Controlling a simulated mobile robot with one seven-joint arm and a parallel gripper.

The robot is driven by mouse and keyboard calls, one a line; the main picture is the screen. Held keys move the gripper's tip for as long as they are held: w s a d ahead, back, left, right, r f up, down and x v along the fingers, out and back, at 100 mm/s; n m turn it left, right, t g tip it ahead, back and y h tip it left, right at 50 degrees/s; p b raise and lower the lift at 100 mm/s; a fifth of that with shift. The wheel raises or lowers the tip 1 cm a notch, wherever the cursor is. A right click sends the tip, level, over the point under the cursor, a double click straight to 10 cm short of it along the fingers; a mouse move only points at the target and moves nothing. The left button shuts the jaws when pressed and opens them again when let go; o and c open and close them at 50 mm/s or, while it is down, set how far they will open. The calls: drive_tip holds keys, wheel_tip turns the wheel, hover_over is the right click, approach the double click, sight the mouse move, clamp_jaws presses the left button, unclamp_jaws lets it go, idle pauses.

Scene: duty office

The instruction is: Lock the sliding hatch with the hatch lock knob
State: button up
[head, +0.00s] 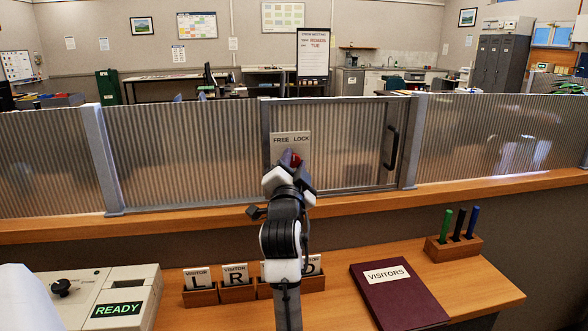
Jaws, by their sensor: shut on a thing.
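The sliding hatch (345,150) is a ribbed translucent panel in a dark metal frame, with a dark vertical handle (392,146) near its right side. It stands closed against the post on its right, as far as I can see. A plate marked FREE and LOCK (291,138) is on the hatch's left part. Below the lettering is the red lock knob (292,158), mostly hidden by my gripper. My gripper (289,166) is shut on the knob, with my arm reaching up from below. Which way the knob points cannot be told.
A wooden ledge (160,220) runs under the glazed screen. On the desk are card holders (238,291), a maroon visitors book (398,297), a pen block (453,247) and a beige device showing READY (118,309). Bare desk lies between the book and pens.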

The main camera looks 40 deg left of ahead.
drive_tip(key=m+h, duration=0.1)
drive_tip(key=m, duration=0.1)
drive_tip(key=m+h+b, duration=0.1)
drive_tip(key=m, duration=0.2)
drive_tip(key=shift+g, duration=0.3)
drive_tip(key=m+g+h+b, duration=0.1)
drive_tip(key=m, duration=0.3)
drive_tip(key=shift+r+m, duration=0.1)
drive_tip(key=shift+m, duration=0.2)
drive_tip(key=o, duration=0.9)
drive_tip(key=shift+o, duration=0.2)
drive_tip(key=shift+s, duration=0.1)
drive_tip(key=b+v, duration=0.4)
drive_tip(key=v, duration=0.9)
drive_tip(key=shift+s+r, duration=0.25)
drive_tip(key=shift+s, duration=0.1)
drive_tip(key=shift+d, duration=0.1)
